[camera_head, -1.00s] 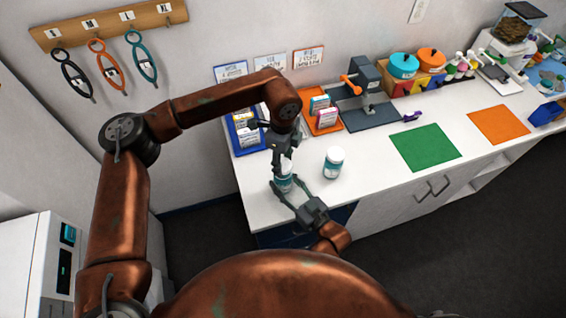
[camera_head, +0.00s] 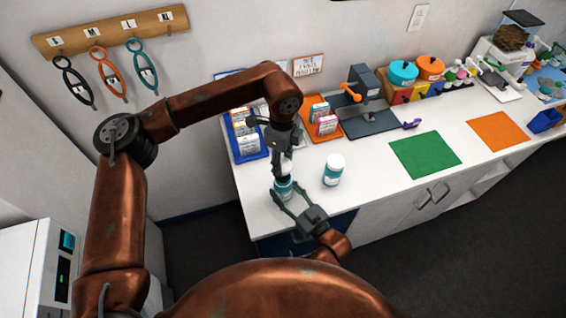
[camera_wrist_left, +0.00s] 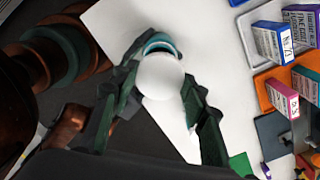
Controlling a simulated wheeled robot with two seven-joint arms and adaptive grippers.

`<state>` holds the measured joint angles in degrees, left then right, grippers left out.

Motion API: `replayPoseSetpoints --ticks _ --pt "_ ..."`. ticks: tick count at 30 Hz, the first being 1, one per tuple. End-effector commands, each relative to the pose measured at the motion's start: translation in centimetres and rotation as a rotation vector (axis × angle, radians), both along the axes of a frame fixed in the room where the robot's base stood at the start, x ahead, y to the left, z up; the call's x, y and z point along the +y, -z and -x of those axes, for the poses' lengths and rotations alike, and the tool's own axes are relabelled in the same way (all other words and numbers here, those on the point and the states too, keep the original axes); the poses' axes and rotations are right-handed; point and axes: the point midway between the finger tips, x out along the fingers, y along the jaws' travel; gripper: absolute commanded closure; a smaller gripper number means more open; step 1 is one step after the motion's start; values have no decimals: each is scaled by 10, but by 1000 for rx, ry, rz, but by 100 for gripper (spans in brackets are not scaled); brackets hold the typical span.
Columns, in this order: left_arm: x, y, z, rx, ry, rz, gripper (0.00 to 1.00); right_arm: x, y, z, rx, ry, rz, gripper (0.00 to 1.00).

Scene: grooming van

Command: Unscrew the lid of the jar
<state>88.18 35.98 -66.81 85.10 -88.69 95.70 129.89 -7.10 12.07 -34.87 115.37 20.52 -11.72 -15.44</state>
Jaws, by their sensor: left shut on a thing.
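The jar (camera_head: 284,188) has a teal label and stands upright near the counter's front left edge. My left gripper (camera_head: 286,160) points down over it and is shut on its white round lid (camera_wrist_left: 160,76), which shows between the fingers in the left wrist view. A teal part of the jar (camera_wrist_left: 150,40) shows just behind the lid there; I cannot tell whether lid and jar touch. My right gripper (camera_head: 288,191) reaches in from the front, low down, with its fingers on either side of the jar body. The left gripper hides part of the jar's top.
A second jar (camera_head: 333,170) with a white lid stands close on the right. A blue tray (camera_head: 250,155) and an orange tray (camera_head: 326,133) with small boxes lie behind. A green mat (camera_head: 425,154) and an orange mat (camera_head: 498,132) lie clear to the right.

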Motion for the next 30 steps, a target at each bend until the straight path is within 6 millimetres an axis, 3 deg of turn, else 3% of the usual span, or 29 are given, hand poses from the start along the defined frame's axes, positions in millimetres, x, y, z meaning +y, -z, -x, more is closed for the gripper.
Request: replayPoseSetpoints --ticks 7,17,23,30 --pt "0 0 0 0 0 0 88 0 -1 0 -2 0 -1 37" --pt "0 0 0 0 1 0 88 -2 -2 2 -4 0 -2 36" --pt "0 0 0 0 0 0 88 -19 -1 24 -1 0 0 36" --pt "0 0 0 0 0 0 88 -50 0 63 -1 0 1 36"
